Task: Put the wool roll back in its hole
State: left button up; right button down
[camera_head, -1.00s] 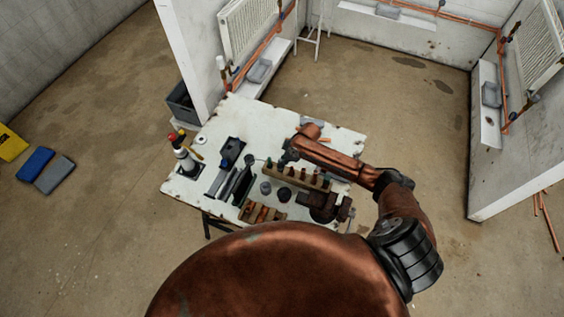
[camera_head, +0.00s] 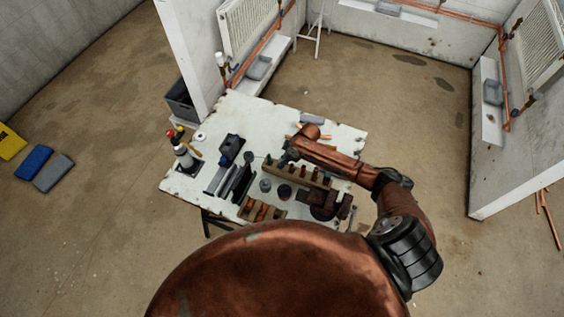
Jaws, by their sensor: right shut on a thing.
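My right gripper (camera_head: 286,158) is over the workbench (camera_head: 232,120), at the back left end of a long wooden block with holes (camera_head: 302,175). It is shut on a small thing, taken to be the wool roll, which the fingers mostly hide. I cannot tell whether the roll is above the block or touching it. Several small dark items stand in the block, and its far side is partly behind my right arm. My left gripper is not in view.
Two small round tins (camera_head: 284,191) stand in front of the block. A smaller wooden rack (camera_head: 262,211) is at the bench's front edge, and a vise (camera_head: 325,203) is at the right. Dark tools and bottles (camera_head: 184,157) fill the left. The back left of the bench is clear.

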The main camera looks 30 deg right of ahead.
jog(key=shift+f, duration=0.1)
jog(key=shift+f, duration=0.35)
jog(key=c, duration=1.8)
grip_release()
jog(key=shift+r, duration=0.15)
notch_tip(320, 180, up, 7)
jog(key=p, duration=0.6)
